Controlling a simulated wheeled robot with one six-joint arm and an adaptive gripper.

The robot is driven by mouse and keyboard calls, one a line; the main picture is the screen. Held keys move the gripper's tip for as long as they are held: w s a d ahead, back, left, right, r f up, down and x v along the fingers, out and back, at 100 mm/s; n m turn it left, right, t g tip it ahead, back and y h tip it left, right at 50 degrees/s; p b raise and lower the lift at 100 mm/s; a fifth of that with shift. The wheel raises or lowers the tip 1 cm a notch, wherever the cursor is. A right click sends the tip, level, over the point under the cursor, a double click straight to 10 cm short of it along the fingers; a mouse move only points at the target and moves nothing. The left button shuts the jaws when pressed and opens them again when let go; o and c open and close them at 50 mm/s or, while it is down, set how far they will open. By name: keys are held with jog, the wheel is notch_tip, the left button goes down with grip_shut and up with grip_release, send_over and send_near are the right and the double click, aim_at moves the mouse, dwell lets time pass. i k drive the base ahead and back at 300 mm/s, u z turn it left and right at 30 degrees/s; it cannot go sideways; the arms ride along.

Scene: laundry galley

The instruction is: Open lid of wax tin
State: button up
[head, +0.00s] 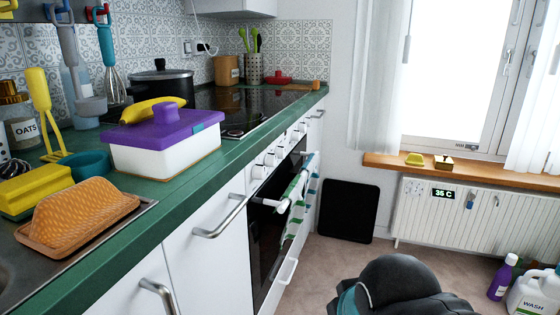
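No thing in the head view is clearly labelled as a wax tin. On the wooden windowsill (485,173) sits a small box (443,164), brownish gold with a pale top. It is too small to tell whether this is the tin or how its lid stands. A small yellow item (414,159) sits to its left. On the green counter, a white box (165,155) has a purple lid (160,127) with a knob; the lid is on. A dark rounded part of my arm with a teal ring shows at the bottom. My gripper's fingers are not in view.
A radiator (480,214) hangs below the sill. A purple bottle (502,278) and a white wash jug (537,294) stand on the floor at right. A black panel (348,210) leans on the wall. Oven-door towels (298,200) hang at left. The middle floor is clear.

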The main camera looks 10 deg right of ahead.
aim_at(443, 159)
jog(key=z, duration=0.65)
jog(key=i, duration=1.65)
jog(key=z, duration=1.35)
jog(key=i, duration=0.35)
jog(key=z, duration=0.1)
